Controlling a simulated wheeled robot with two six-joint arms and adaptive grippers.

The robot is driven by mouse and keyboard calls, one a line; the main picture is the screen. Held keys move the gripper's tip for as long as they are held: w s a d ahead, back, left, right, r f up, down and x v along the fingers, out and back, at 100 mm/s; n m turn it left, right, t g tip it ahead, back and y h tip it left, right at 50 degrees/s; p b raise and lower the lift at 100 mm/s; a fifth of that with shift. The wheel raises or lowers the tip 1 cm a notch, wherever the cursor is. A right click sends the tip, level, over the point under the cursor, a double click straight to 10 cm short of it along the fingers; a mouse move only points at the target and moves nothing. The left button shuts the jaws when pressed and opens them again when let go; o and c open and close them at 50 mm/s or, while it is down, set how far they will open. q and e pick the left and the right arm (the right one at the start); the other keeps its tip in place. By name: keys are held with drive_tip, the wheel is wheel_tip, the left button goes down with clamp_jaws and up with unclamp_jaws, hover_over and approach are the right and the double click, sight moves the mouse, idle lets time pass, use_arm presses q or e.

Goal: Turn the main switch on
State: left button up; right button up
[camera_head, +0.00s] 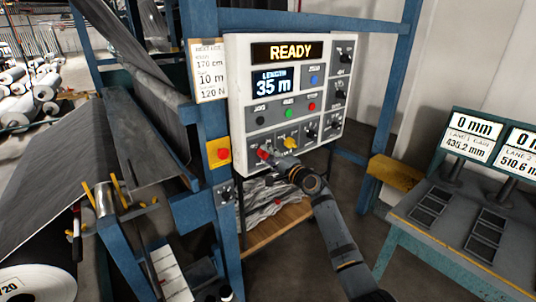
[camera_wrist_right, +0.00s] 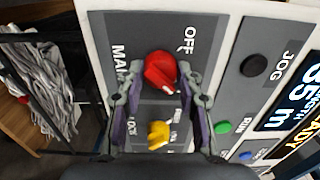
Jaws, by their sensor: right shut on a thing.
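The main switch is a red rotary knob (camera_head: 263,154) at the lower left of the white control panel (camera_head: 236,75). In the right wrist view the red knob (camera_wrist_right: 160,72) has a white mark, with "OFF" printed beside it and part of "MAIN" to the left. My right gripper (camera_head: 273,161) reaches up to the panel from below right. In its wrist view the two fingers (camera_wrist_right: 158,92) stand on either side of the red knob, shut on it. The knob is partly hidden by the gripper in the head view. My left gripper is not in view.
A yellow knob (camera_wrist_right: 159,133) sits close to the red one. Round black, green and red buttons lie above, under a "READY" display (camera_head: 290,51). A red emergency button (camera_head: 223,153) is left of the panel. A bench with gauges (camera_head: 467,140) stands right.

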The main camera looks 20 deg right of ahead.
idle(0.5)
drive_tip(key=o, duration=1.2)
drive_tip(key=v, duration=1.2)
